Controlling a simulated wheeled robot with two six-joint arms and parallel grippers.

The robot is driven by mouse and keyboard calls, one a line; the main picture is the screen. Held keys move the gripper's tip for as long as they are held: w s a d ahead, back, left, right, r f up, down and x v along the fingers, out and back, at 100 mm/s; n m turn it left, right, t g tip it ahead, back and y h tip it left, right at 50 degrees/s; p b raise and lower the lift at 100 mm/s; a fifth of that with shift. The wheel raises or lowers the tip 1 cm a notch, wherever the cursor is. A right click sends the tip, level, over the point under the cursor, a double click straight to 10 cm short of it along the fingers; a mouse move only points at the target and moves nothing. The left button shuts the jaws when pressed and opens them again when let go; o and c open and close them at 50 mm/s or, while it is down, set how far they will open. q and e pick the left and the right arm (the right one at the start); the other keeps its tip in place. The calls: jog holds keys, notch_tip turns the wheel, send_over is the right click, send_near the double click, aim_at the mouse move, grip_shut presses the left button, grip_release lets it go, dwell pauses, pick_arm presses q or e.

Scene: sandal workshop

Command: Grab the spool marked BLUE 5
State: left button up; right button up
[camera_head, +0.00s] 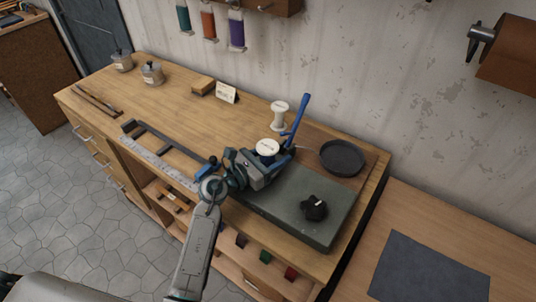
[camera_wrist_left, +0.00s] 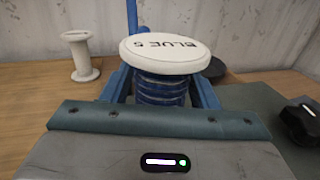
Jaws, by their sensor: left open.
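The spool marked BLUE 5 (camera_wrist_left: 165,52) has a white round top with dark lettering and blue thread wound below it. It stands upright between the two blue fingers of my left gripper (camera_wrist_left: 162,95). In the head view the spool's white top (camera_head: 267,147) shows at my left gripper (camera_head: 272,153), over the workbench near the green mat. The jaws are open around the spool, and its lower part is hidden by the gripper body. My right gripper is not in view.
A white spool (camera_head: 280,115) stands behind, also left in the wrist view (camera_wrist_left: 80,56). A dark round dish (camera_head: 342,158) lies to the right. A black knob-like object (camera_head: 314,208) sits on the green mat (camera_head: 275,215). A small card (camera_head: 227,93) stands farther left.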

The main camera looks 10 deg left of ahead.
pick_arm(q)
jog(key=c, duration=1.1)
jog(key=shift+c, duration=0.2)
